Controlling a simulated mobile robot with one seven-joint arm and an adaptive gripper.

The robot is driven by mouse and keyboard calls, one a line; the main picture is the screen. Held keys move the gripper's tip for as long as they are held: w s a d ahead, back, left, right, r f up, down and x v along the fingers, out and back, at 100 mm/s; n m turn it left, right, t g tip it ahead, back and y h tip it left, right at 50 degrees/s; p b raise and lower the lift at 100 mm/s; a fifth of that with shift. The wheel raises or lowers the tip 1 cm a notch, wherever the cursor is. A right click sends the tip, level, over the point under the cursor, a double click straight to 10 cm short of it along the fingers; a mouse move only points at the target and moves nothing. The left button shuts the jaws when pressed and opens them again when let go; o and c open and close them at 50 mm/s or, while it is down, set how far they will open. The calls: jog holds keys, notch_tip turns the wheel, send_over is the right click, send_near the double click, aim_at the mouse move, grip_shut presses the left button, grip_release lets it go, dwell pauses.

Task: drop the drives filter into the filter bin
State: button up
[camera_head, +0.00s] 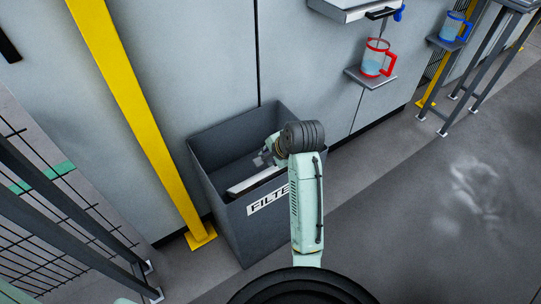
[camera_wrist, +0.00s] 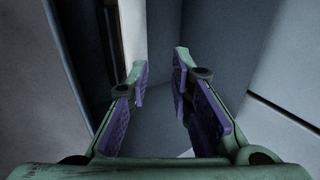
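The grey filter bin (camera_head: 228,222) stands on the floor against the wall, with a white label reading "FILTE…" on its front; my arm hides the rest of the label. A pale, flat-edged piece (camera_head: 252,181), apparently the drives filter, lies inside the bin near the front wall. My gripper (camera_head: 265,157) is at the bin's opening, above and beside that piece, partly hidden by my wrist. In the wrist view my gripper (camera_wrist: 160,70) has its two fingers apart, with nothing between them but grey surfaces. A pale strip beyond the left finger may be the filter; I cannot tell.
A yellow post (camera_head: 135,110) stands left of the bin, beside a black mesh fence (camera_head: 50,215). A red-handled jug (camera_head: 375,58) and a blue-handled jug (camera_head: 451,26) sit on wall shelves at the right. The floor (camera_head: 430,215) at the right is clear.

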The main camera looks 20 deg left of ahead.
jog(key=shift+o, duration=1.2)
jog(key=shift+r, duration=0.1)
jog(key=v, duration=1.2)
notch_tip(320, 180, up, 8)
jog(key=p, duration=0.9)
